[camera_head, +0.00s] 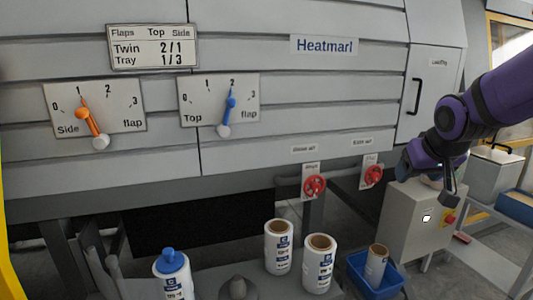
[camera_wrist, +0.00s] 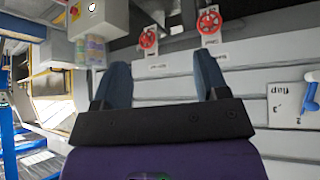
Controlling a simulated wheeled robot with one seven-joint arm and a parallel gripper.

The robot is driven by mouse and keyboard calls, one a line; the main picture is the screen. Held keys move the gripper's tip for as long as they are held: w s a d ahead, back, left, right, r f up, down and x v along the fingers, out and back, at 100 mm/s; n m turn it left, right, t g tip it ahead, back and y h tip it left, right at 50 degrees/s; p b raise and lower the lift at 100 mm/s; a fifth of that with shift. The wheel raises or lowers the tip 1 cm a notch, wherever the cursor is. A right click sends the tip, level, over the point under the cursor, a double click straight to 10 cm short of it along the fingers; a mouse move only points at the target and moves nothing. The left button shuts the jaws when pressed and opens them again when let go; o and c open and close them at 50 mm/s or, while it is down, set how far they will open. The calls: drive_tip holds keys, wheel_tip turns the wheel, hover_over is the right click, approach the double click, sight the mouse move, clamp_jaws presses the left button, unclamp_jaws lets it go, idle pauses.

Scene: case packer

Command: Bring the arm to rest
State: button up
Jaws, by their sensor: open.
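My arm is purple and reaches in from the right in the head view. My gripper (camera_head: 450,188) hangs in front of the grey control box at the right. In the wrist view my gripper (camera_wrist: 163,75) shows two dark blue fingers spread apart with nothing between them. A grey slatted machine wall lies beyond the fingers. The fingers look clear of the wall and of the red valves.
Red valve wheels (camera_head: 314,187) (camera_head: 373,175) sit on the machine front, left of my gripper. The control box (camera_head: 408,222) stands close behind it. White rolls (camera_head: 278,247) (camera_head: 320,264) and a blue bin (camera_head: 358,268) are below. Orange (camera_head: 90,122) and blue (camera_head: 229,104) levers are at left.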

drive_tip(key=s+a+r+g, duration=0.1)
drive_tip(key=s+r, duration=0.1)
drive_tip(key=s, duration=0.9)
drive_tip(key=s+a+r+g, duration=0.1)
drive_tip(key=s+r, duration=0.1)
drive_tip(key=s, duration=0.9)
drive_tip(key=shift+a+y, duration=0.2)
drive_tip(key=shift+y, duration=0.2)
drive_tip(key=shift+a, duration=0.15)
